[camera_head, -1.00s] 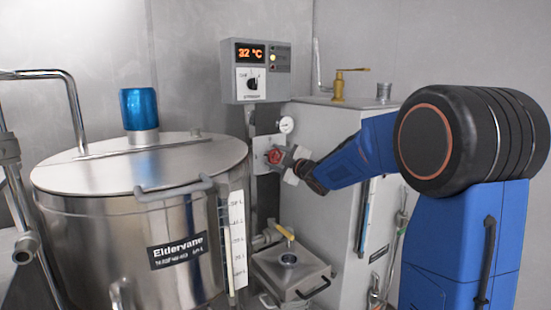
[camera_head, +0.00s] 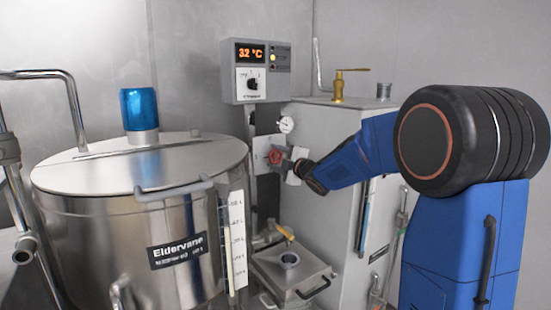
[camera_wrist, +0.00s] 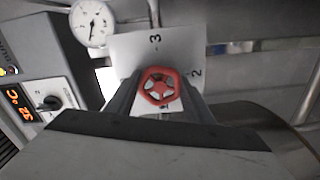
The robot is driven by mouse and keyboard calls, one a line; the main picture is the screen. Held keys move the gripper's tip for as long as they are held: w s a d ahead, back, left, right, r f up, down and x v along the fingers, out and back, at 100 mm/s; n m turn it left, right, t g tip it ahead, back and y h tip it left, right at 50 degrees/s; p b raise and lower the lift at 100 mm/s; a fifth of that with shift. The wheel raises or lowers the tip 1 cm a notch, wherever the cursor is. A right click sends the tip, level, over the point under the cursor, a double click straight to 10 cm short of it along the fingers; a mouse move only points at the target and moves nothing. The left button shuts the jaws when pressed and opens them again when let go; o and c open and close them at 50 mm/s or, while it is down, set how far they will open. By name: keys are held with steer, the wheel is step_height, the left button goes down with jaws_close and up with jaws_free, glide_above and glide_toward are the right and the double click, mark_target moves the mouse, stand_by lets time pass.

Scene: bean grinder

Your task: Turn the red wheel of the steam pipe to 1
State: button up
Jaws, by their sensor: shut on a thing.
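The red wheel (camera_head: 275,157) sits on a pale plate (camera_head: 263,146) below the control box. In the wrist view the red wheel (camera_wrist: 160,86) lies between the two dark fingers of my gripper (camera_wrist: 158,92), which is shut on it. The plate (camera_wrist: 150,48) in that view carries the numbers 3 at the top and 2 at the right; a mark below the wheel is partly covered by it and my gripper. The wheel's exact setting cannot be read. In the head view my gripper (camera_head: 287,162) reaches the wheel from the right.
A grey control box (camera_head: 255,70) reading 32 °C hangs above the wheel. A pressure gauge (camera_head: 286,125) is just above the plate. A large steel kettle (camera_head: 95,225) with a lid stands left, and a tall grey cabinet (camera_head: 320,215) right. A small steel box (camera_head: 275,270) sits below.

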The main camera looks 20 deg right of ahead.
steer(key=o, duration=1)
steer(key=shift+o, duration=0.2)
steer(key=v, duration=1.7)
steer(key=shift+s, duration=0.25)
steer(key=s+d+f+m+g+h, duration=0.2)
steer(key=s+f+m+g+h, duration=0.15)
steer(key=s+m, duration=0.4)
steer(key=s+d+f+m+g+h, duration=0.2)
steer(key=s+f+m+h, duration=0.3)
steer(key=s, duration=0.3)
steer(key=s+a+f+m+g+y, duration=0.1)
steer(key=s+a+f+m+g, duration=0.1)
steer(key=s, duration=0.5)
steer(key=s+a+f+m+g+y, duration=0.1)
steer(key=s+a+f+m+g, duration=0.1)
steer(key=s, duration=0.6)
steer(key=s+a+f+m+g+y, duration=0.1)
steer(key=s+a+f+m+g, duration=0.1)
steer(key=s+f, duration=0.4)
steer(key=shift+s+a+g, duration=0.45)
steer(key=shift+s+a, duration=0.25)
steer(key=shift+a, duration=0.3)
